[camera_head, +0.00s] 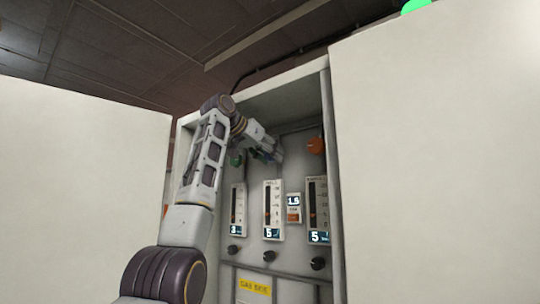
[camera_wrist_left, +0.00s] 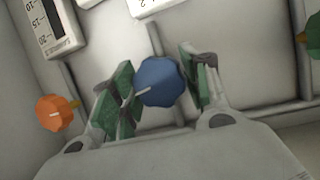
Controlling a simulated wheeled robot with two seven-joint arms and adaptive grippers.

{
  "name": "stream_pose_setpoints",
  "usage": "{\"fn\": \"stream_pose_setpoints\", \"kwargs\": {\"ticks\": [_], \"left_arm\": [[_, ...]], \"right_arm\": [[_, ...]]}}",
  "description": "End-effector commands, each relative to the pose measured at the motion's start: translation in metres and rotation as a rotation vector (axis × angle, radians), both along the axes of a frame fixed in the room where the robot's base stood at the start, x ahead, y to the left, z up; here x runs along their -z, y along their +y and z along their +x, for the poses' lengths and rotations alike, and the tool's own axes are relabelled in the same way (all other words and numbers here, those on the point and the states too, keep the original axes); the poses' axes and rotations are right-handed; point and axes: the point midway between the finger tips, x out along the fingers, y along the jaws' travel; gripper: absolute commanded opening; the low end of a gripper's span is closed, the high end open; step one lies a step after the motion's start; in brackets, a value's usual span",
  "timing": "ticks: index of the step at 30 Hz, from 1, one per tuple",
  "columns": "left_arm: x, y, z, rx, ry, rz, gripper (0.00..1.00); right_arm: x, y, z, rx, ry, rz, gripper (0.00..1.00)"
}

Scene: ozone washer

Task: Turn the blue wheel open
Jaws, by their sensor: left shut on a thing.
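The blue wheel (camera_wrist_left: 160,82) shows in the left wrist view, a faceted knob with a light pointer mark, on a pipe against the grey panel. My left gripper (camera_head: 266,153) reaches into the cabinet from the left in the head view. In the wrist view its green-padded fingers stand on either side of the blue wheel, and it is shut on the wheel. In the head view the gripper hides the blue wheel. My right gripper is in neither view.
A green wheel (camera_head: 236,158) is left of the gripper and an orange wheel (camera_head: 315,145) is right of it. Below are several gauges (camera_head: 273,211) and black knobs (camera_head: 269,256). White cabinet doors (camera_head: 435,170) flank the opening.

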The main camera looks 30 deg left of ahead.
Motion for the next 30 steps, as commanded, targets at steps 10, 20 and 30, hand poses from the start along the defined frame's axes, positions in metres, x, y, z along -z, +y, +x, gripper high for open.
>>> {"fn": "stream_pose_setpoints", "kwargs": {"ticks": [10,20,30], "left_arm": [[0.0043,-0.0008,0.0018,0.002,0.000,0.156,0.22],[0.0043,-0.0007,0.0019,0.002,-0.002,0.176,0.22],[0.0029,-0.0006,0.0013,0.001,-0.006,0.174,0.68]], "right_arm": [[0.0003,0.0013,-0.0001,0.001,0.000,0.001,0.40],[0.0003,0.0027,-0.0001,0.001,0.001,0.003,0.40],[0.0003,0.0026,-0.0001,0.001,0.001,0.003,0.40]]}}
